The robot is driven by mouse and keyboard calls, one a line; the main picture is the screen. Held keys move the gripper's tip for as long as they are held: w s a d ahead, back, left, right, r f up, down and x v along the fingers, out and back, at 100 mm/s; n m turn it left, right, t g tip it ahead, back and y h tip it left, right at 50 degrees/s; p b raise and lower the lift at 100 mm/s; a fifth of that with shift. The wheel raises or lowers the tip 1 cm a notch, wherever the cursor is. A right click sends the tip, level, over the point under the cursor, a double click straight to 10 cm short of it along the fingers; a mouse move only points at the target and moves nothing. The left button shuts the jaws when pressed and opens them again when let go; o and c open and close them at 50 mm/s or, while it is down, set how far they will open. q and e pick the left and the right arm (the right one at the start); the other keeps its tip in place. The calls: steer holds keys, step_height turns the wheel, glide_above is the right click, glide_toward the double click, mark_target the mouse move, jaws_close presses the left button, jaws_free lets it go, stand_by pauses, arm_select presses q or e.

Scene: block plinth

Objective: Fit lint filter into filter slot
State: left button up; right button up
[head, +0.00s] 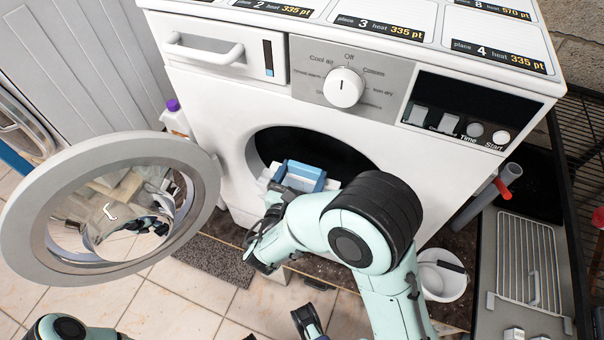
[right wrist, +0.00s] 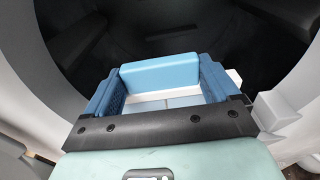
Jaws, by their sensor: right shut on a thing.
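The lint filter (head: 303,173) has a light blue block-like top and sits low in the washer's round door opening. In the right wrist view the lint filter (right wrist: 160,72) lies between two dark blue finger pads. My right gripper (head: 298,180) is shut on it, and it also shows in the right wrist view (right wrist: 160,90). White parts (right wrist: 280,110) at the opening's lower rim, likely the filter slot, stand beside the filter. The slot's mouth is hidden, so I cannot tell whether the filter is in it.
The round door (head: 45,235) stands open at left. The dark drum (head: 320,150) is behind the filter. The control panel (head: 365,75) is above. A white bucket (head: 440,280) and a grey counter with a rack (head: 530,255) are at right. A purple-capped bottle (head: 173,118) stands behind the door.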

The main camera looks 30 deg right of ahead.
mark_target(303, 184)
arm_select(q)
steer(key=shift+r, duration=0.25)
stand_by(0.3)
steer(key=shift+s+d, duration=0.2)
steer(key=shift+s, duration=0.3)
